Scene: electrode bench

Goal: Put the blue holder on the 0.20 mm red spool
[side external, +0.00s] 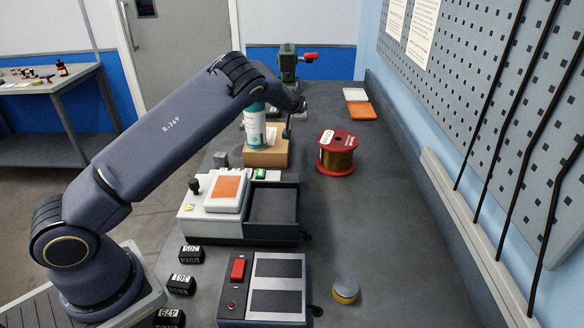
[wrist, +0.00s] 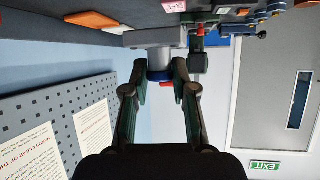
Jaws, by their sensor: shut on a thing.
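The red spool (side external: 338,160) stands upright on the bench, wound with gold-brown wire, with a white label on its top flange; the label is too small to read. My gripper (side external: 288,130) is to the left of the spool, behind a white and teal can. In the wrist view my gripper (wrist: 160,73) is shut on a blue round piece (wrist: 158,76), apparently the blue holder, between its fingertips. A grey block-like part (wrist: 155,38) shows beside the blue piece; I cannot tell whether they are joined. The holder cannot be made out in the side view.
The white and teal can (side external: 254,130) and a cardboard-brown box (side external: 266,157) stand close to my gripper. A green machine with a red handle (side external: 288,62) is at the back. A white device with an orange pad (side external: 228,188) is nearer. The bench right of the spool is clear.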

